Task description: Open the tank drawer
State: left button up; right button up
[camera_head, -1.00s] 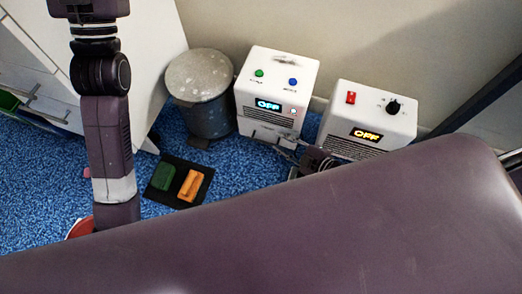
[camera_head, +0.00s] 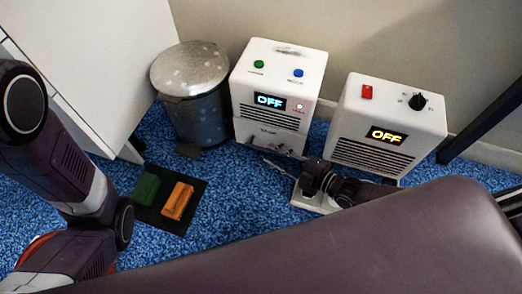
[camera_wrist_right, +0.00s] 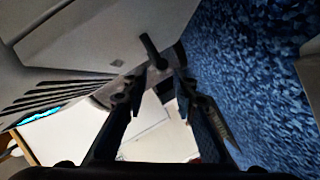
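The white machine (camera_head: 275,85) with a green and a blue button and a lit OFF display stands by the wall. Its lower front section, the tank drawer (camera_head: 268,136), looks shut below the vents. My right gripper (camera_head: 272,160) is low in front of this drawer. In the right wrist view the right gripper (camera_wrist_right: 161,82) is open, with a short dark handle (camera_wrist_right: 150,50) just beyond and between its fingertips. No contact with the handle can be made out. My left arm shows at the left, but its gripper is out of view.
A second white machine (camera_head: 388,125) with a red switch and black knob stands close on the right. A grey metal bin (camera_head: 193,100) stands on the left. A black mat (camera_head: 150,217) with a green and an orange block lies on the blue carpet (camera_head: 225,205).

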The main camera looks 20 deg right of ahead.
aim_at(261, 148)
jog(key=b+x, duration=0.2)
jog(key=x, duration=0.2)
jog(key=shift+f, duration=0.2)
jog(key=shift+w+a+b, duration=0.35)
jog(key=shift+w+a, duration=0.1)
jog(key=shift+w, duration=0.1)
jog(key=shift+c, duration=0.4)
grip_shut()
